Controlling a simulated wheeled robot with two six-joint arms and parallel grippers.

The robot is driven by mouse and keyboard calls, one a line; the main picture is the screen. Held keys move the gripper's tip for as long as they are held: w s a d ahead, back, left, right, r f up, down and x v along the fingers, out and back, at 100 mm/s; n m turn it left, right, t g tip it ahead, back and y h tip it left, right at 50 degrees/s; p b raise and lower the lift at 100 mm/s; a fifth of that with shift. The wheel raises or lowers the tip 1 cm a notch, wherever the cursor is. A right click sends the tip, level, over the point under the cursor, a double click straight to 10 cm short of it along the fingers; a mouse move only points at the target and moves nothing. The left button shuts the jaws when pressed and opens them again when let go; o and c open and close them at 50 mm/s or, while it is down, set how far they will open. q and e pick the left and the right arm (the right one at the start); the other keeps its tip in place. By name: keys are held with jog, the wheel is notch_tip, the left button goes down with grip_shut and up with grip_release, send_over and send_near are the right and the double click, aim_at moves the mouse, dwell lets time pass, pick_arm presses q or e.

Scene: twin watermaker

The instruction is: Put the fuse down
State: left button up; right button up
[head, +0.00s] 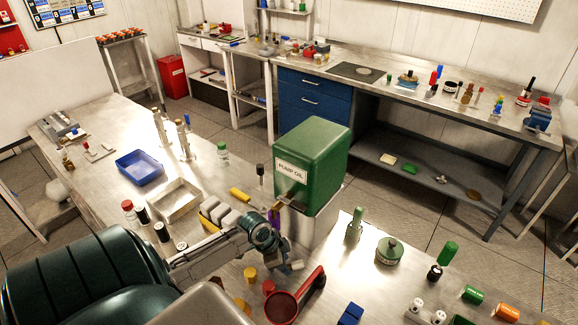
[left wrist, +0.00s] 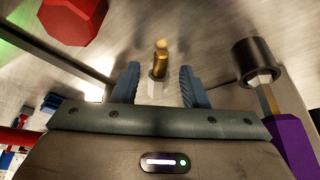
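The fuse (left wrist: 160,65) shows in the left wrist view as a small piece with a brass end and a pale body. It stands between the two blue fingers of my left gripper (left wrist: 159,84), with a gap on each side, so the gripper is open. The near end of the fuse is hidden behind the gripper body. In the head view my left gripper (head: 277,262) is low over the front bench, in front of the green pump oil box (head: 312,160). My right gripper is not in view.
A purple-handled socket tool (left wrist: 294,145) lies close on the right in the left wrist view. A red piece (left wrist: 72,20) is at the upper left. In the head view a red funnel-like scoop (head: 283,306), a metal tray (head: 174,203) and a blue tray (head: 139,180) are around the arm.

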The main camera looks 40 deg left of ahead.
pick_arm(q)
jog(key=shift+w+d+f, duration=0.1)
jog(key=shift+f, duration=0.35)
grip_shut()
